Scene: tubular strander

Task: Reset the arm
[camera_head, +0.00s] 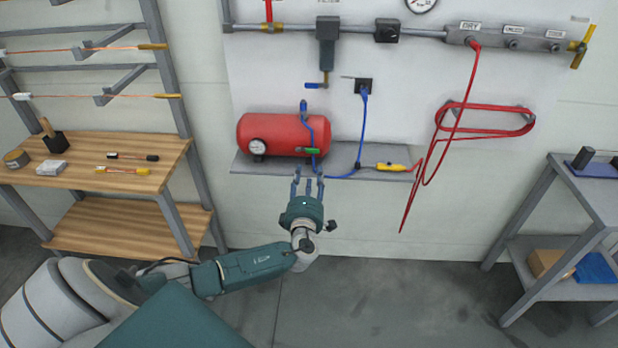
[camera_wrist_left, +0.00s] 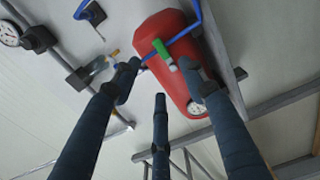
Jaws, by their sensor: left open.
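My left arm reaches in from the lower left in the head view. Its left gripper (camera_head: 308,186) is open and empty, with its fingers pointing up towards the front edge of the wall shelf, just below the red tank (camera_head: 275,132). In the left wrist view the spread fingers of the gripper (camera_wrist_left: 165,95) frame the red tank (camera_wrist_left: 172,60) and a green valve handle (camera_wrist_left: 162,50) on a blue hose. The green handle (camera_head: 312,151) also shows in the head view, just beyond the fingertips. I see no contact with it. My right gripper is not in view.
The grey wall shelf (camera_head: 245,164) holds the tank and a yellow tool (camera_head: 392,167). A red hose (camera_head: 462,110) hangs from the pipe at right. A wooden workbench (camera_head: 75,188) stands at left and a grey table (camera_head: 590,190) at right. The floor between is clear.

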